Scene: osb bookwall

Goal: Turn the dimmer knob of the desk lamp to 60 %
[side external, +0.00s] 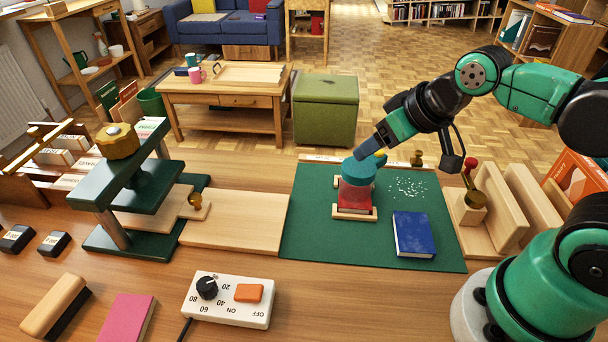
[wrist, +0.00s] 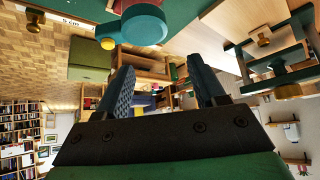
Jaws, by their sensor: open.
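The dimmer is a black round knob (side external: 207,287) on a white control box (side external: 230,316) at the front left of the desk in the side external view. Printed numbers including 20, 60 and 80 surround it; I cannot tell exactly where the knob points. An orange switch (side external: 248,293) sits beside it, near ON and OFF. My gripper (side external: 368,148) is above the green mat, by a teal-topped red object, far from the knob. The wrist view shows my gripper (wrist: 160,78) open, with nothing between its fingers. The knob is not identifiable there; no lamp shows.
The teal-topped red object (side external: 355,197) stands in a wooden holder on the green mat (side external: 310,245), beside a blue book (side external: 413,233). A green press (side external: 130,190) stands left. A pink book (side external: 127,318) and wooden brush (side external: 54,306) lie left of the control box.

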